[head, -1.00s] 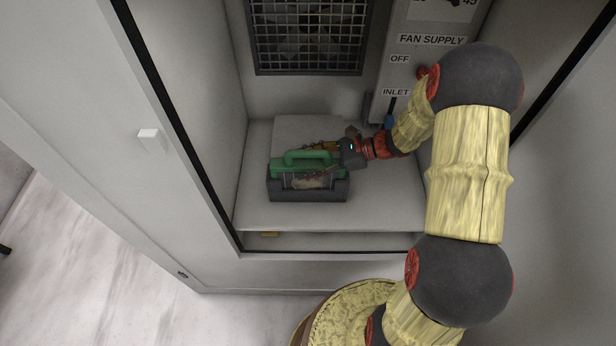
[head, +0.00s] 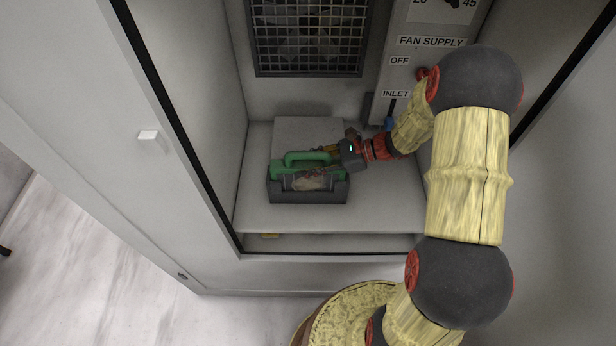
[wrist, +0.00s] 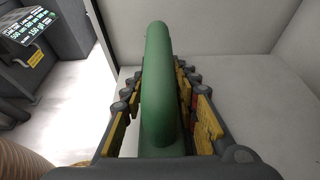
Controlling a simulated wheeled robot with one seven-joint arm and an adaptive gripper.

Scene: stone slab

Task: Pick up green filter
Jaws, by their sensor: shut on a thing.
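The green filter (head: 281,170) sits in a dark grey holder (head: 310,196) on the cabinet's light shelf. A raised green handle runs along its top, and a pale, stained panel shows in its front. My gripper (head: 322,155) reaches in from the right and is shut on the handle. In the wrist view the green handle (wrist: 158,85) runs lengthwise between the yellow-padded fingers of my gripper (wrist: 162,88), which lie on both sides of it. The fingers partly cover the filter's right end in the head view.
A light block (head: 308,128) lies behind the filter. A fan grille (head: 308,38) is on the back wall, with a labelled fan supply panel (head: 425,60) to its right. Cabinet side walls flank the shelf. Bare shelf (head: 385,205) lies to the right of the holder.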

